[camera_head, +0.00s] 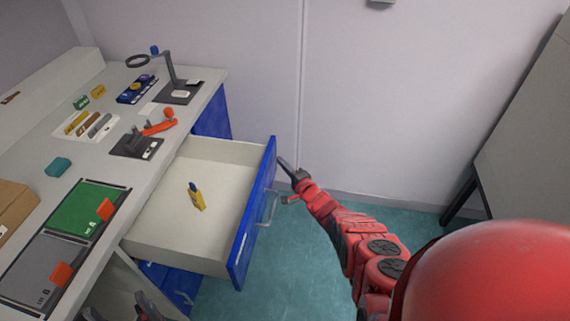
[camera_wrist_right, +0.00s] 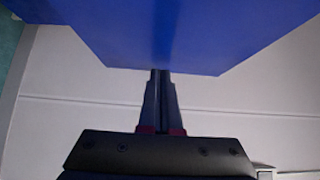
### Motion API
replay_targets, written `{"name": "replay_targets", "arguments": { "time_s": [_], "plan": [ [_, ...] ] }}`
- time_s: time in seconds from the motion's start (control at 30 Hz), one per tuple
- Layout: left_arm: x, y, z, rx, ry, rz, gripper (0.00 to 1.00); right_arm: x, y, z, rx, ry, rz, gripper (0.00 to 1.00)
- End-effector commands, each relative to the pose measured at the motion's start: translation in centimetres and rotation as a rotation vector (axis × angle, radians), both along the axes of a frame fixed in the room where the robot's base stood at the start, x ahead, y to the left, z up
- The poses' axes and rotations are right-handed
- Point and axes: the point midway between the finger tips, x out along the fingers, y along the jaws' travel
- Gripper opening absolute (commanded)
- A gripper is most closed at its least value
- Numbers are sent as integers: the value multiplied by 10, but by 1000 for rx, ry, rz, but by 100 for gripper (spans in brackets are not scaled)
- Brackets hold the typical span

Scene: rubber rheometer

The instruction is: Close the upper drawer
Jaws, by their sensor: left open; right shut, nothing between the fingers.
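The upper drawer (camera_head: 225,165) stands pulled far out from the bench, with a yellow-and-blue tool (camera_head: 196,196) inside. Its blue front (camera_head: 240,255) carries a metal handle (camera_head: 269,207). My right gripper (camera_head: 281,163) is shut and empty, beside the outer face of the front near its far end, above the handle. In the right wrist view, the shut fingers (camera_wrist_right: 158,75) reach the edge of the blue drawer front (camera_wrist_right: 200,35); I cannot tell whether they touch it. My left gripper (camera_head: 122,313) shows only partly at the bottom edge, open, below the bench front.
The bench top (camera_head: 75,155) holds a magnifier stand (camera_head: 177,88), a black stand with an orange part (camera_head: 137,146), small tools and a green mat (camera_head: 88,205). A wall (camera_head: 380,110) stands behind. Teal floor (camera_head: 290,275) is clear right of the drawer. A grey panel (camera_head: 525,130) stands at right.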

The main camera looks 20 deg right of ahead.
Motion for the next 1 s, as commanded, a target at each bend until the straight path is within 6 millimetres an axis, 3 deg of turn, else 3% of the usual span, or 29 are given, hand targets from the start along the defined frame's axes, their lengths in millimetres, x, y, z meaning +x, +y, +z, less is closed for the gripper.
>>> {"name": "replay_targets", "arguments": {
  "time_s": [0.47, 0.77, 1.0],
  "plan": [
    [0, 0, -7, 0, 0, 0, 82, 5, 5, 1, 0, -5, 1, 0],
    [0, 0, -30, 0, 0, 0, 82, 23, 32, -4, 0, -1, 5, 0],
    [0, 0, -55, 0, 0, 0, 82, 47, 65, -5, -1, -3, 5, 0]
  ]
}}
